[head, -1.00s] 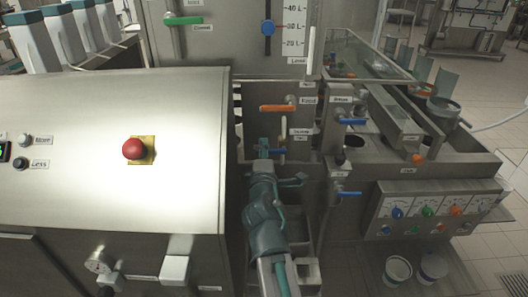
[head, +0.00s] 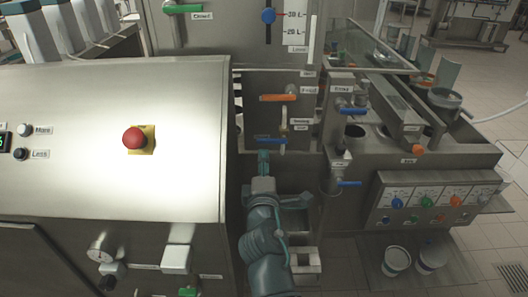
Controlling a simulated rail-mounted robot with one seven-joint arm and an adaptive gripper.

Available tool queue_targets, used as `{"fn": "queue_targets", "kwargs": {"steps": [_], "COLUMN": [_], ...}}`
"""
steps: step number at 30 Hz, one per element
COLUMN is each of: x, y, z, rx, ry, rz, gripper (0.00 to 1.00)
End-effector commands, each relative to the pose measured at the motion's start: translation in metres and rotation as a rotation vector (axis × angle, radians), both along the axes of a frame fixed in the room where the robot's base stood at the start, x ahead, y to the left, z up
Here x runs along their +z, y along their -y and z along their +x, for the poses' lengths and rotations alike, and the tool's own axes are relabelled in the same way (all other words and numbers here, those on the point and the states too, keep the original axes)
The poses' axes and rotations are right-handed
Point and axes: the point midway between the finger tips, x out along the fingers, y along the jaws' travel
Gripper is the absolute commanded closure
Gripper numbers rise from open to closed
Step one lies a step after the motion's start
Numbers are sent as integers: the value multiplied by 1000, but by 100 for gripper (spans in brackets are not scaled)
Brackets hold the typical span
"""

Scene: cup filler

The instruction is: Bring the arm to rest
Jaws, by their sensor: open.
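My gripper (head: 263,160) is in the head view, left of the picture's middle, at the end of my dark teal arm. The arm reaches up from the bottom edge, with the gripper pointing away from the camera. The gripper is open and no object shows in it. Its fingertips appear just below a blue-handled valve (head: 271,141); I cannot tell whether they touch it. My arm hides part of the space under the valves.
A steel cabinet with a red button (head: 134,138) stands close on the left. On the right are a blue lever (head: 348,183), a panel of dials (head: 436,201) and two white buckets (head: 397,260) on the floor. A grey step-like block (head: 305,262) is right of my arm.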

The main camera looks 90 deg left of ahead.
Motion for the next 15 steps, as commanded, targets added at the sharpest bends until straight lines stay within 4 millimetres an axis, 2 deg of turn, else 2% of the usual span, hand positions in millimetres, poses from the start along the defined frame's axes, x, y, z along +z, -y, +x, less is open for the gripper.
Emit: {"fn": "queue_targets", "kwargs": {"steps": [1, 4, 15], "x": [0, 0, 0], "y": [11, 20, 23], "z": [0, -1, -1], "rx": [0, 0, -1], "ry": [0, 0, 1], "rz": [0, 0, 0], "gripper": [59, 59, 59]}}
